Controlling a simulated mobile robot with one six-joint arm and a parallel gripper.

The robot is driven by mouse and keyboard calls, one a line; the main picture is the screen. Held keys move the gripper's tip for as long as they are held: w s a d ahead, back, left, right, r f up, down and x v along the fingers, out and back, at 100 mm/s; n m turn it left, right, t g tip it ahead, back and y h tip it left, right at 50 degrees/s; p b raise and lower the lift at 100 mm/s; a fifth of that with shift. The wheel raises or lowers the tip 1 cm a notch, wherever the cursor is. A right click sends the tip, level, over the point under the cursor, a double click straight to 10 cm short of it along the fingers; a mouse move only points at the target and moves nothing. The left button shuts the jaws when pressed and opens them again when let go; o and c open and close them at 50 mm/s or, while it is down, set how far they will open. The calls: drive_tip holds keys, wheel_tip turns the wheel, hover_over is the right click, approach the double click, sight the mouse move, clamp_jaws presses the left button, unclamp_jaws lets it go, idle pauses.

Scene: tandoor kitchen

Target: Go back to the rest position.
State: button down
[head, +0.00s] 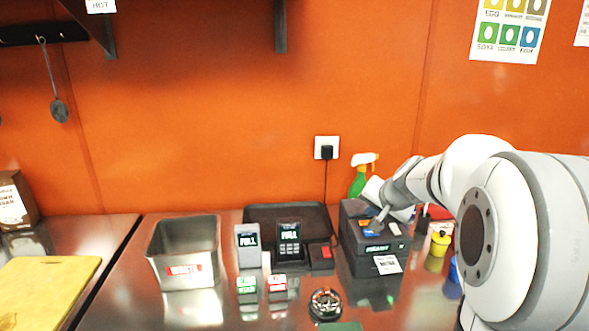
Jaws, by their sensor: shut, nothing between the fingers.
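My white and grey arm reaches in from the right side of the head view. Its end, my gripper (380,219), is over the top of a dark box-shaped machine (356,243) with a white paper slip on its front. The fingers look small and are shut with nothing held. I cannot tell whether the fingertips touch the machine's top. Part of the counter at the right is hidden behind my arm.
A steel bin with a red label (168,246) stands on the steel counter (120,300). Small devices with screens (289,240) stand before a dark tray (262,213). A green spray bottle (358,184) and a yellow container (439,244) are near my arm. A yellow board (50,290) lies left.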

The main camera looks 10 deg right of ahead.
drive_tip(key=s+a+f+n+g, duration=0.1)
drive_tip(key=s+a+n+g, duration=0.1)
drive_tip(key=s+a, duration=0.4)
drive_tip(key=s+a+f+n+g, duration=0.1)
drive_tip(key=s+a+n, duration=0.15)
drive_tip(key=s, duration=0.55)
drive_tip(key=s+a+f+n+g, duration=0.1)
drive_tip(key=s+f, duration=0.1)
drive_tip(key=s, duration=0.5)
drive_tip(key=s+a+f+n+g+h, duration=0.1)
drive_tip(key=s+f+g, duration=0.1)
drive_tip(key=s, duration=0.5)
drive_tip(key=shift+s+a+f+n, duration=0.15)
drive_tip(key=shift+s+f+n, duration=0.15)
drive_tip(key=shift+f+n, duration=0.05)
